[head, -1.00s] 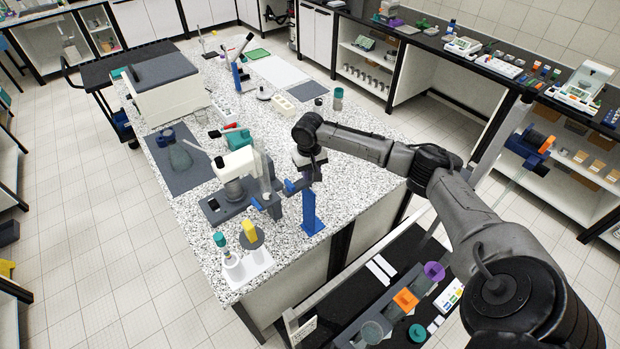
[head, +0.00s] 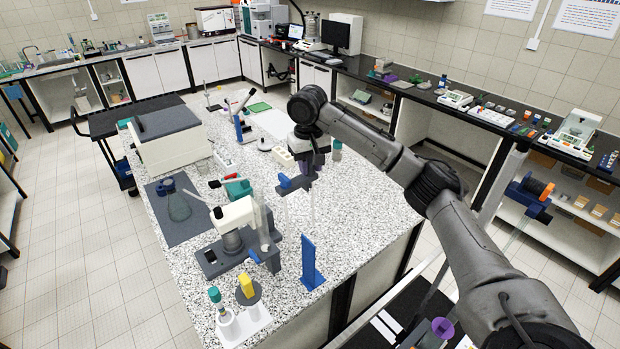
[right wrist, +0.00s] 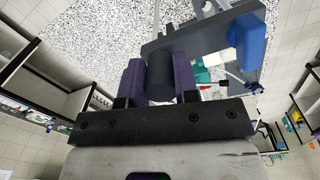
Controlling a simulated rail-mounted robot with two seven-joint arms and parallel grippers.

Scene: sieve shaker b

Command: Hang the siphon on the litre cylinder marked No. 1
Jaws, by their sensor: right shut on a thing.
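My right gripper (head: 308,180) is above the speckled bench, pointing down. In the right wrist view its purple fingers (right wrist: 158,82) are shut on a dark round grip. The grip belongs to a grey bracket with a blue block (right wrist: 247,42), which I take for the siphon; its blue part shows in the head view (head: 288,184). Thin pale tubes seem to hang below it. A clear upright vessel (head: 265,228), perhaps a litre cylinder, stands beside the white-headed instrument (head: 236,215). I cannot read any No. 1 mark. My left gripper is not in view.
A blue upright stand (head: 310,262) is near the bench's front edge. A white holder (head: 242,324) with teal- and yellow-topped items is at the near corner. A grey mat (head: 181,210) with a flask lies left. The bench right of my gripper is mostly clear.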

